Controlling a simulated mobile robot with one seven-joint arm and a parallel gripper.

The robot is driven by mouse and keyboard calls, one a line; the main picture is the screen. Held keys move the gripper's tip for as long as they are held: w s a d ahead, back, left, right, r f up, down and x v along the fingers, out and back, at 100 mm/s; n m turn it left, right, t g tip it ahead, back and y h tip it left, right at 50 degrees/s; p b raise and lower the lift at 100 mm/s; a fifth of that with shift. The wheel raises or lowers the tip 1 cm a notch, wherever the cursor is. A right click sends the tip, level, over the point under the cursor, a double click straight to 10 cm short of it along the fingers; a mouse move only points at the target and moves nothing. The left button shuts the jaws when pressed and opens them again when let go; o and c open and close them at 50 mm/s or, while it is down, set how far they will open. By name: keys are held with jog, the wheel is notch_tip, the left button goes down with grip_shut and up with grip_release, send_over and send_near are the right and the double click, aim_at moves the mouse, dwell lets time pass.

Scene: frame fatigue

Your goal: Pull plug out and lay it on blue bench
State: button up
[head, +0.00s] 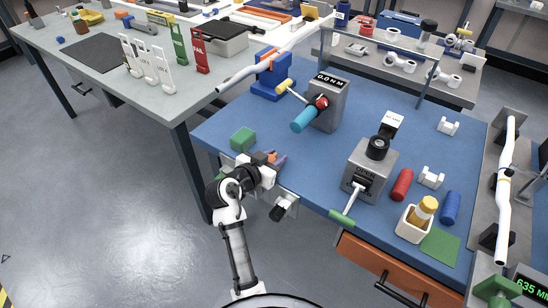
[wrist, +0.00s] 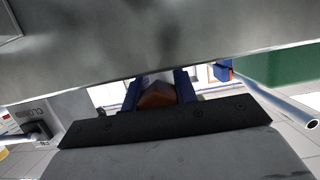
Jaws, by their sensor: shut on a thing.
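The blue bench (head: 335,165) fills the middle of the head view. My gripper (head: 272,158) is at its front left edge, beside a green block. In the wrist view its two blue fingers (wrist: 158,92) stand on either side of an orange-brown piece (wrist: 157,98), and they are shut on it. This piece may be the plug; most of it is hidden by the fingers and a dark plate. In the head view it shows only as a small orange patch. I cannot tell whether it is still seated in anything.
A green block (head: 242,139) lies just left of my gripper. A grey box with a teal handle (head: 303,119) and a grey box with a lever (head: 369,170) stand on the bench. A small black knob (head: 278,213) shows below the front edge. Bare blue surface lies between the boxes.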

jog(key=shift+f, duration=0.25)
jog(key=o, duration=1.2)
jog(key=shift+c, duration=0.2)
jog(key=b+v, duration=0.3)
jog(key=v, duration=1.1)
jog(key=shift+d, duration=0.1)
